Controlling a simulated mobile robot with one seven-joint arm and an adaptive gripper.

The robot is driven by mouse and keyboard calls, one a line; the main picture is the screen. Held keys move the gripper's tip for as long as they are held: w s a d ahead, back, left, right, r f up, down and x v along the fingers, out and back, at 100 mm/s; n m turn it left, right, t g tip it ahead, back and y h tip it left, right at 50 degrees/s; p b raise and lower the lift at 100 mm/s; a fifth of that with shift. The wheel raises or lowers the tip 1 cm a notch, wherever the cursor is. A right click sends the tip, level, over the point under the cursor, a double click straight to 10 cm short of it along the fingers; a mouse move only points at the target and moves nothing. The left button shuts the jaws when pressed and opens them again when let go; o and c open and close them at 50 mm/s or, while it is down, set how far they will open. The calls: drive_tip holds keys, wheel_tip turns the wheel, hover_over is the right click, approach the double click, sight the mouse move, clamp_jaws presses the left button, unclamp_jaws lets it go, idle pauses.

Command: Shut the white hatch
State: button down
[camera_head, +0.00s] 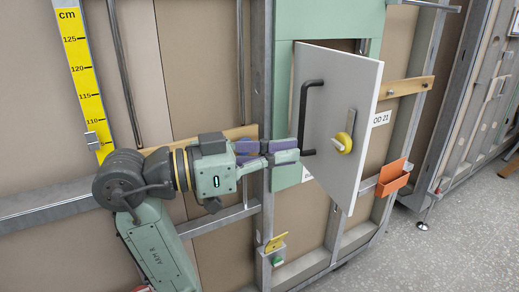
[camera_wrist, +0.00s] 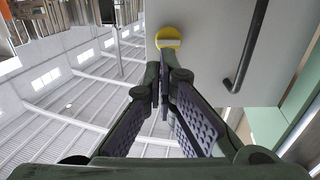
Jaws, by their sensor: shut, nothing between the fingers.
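The white hatch (camera_head: 334,115) stands ajar in the head view, swung out from its green frame (camera_head: 287,100). It has a black bar handle (camera_head: 303,112) and a yellow knob (camera_head: 343,142) on its face. My gripper (camera_head: 296,150) is shut and empty, its fingertips by the lower end of the black handle in the head view; I cannot tell whether they touch the hatch. In the wrist view, the closed fingers (camera_wrist: 163,75) point toward the hatch (camera_wrist: 207,47), with the yellow knob (camera_wrist: 168,38) just past the tips and the black handle (camera_wrist: 247,50) to the right.
An orange bin (camera_head: 393,177) hangs on the rail right of the hatch. A yellow ruler (camera_head: 81,75) is on the wall at left. A small yellow tag (camera_head: 275,242) sits on the post below my gripper.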

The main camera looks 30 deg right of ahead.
sight(339, 145)
drive_tip(key=d, duration=0.2)
drive_tip(key=d+p, duration=0.1)
drive_tip(key=d, duration=0.2)
drive_tip(key=s+d+p, duration=0.1)
drive_tip(key=d, duration=0.1)
drive_tip(key=shift+d, duration=0.25)
drive_tip(key=shift+d, duration=0.1)
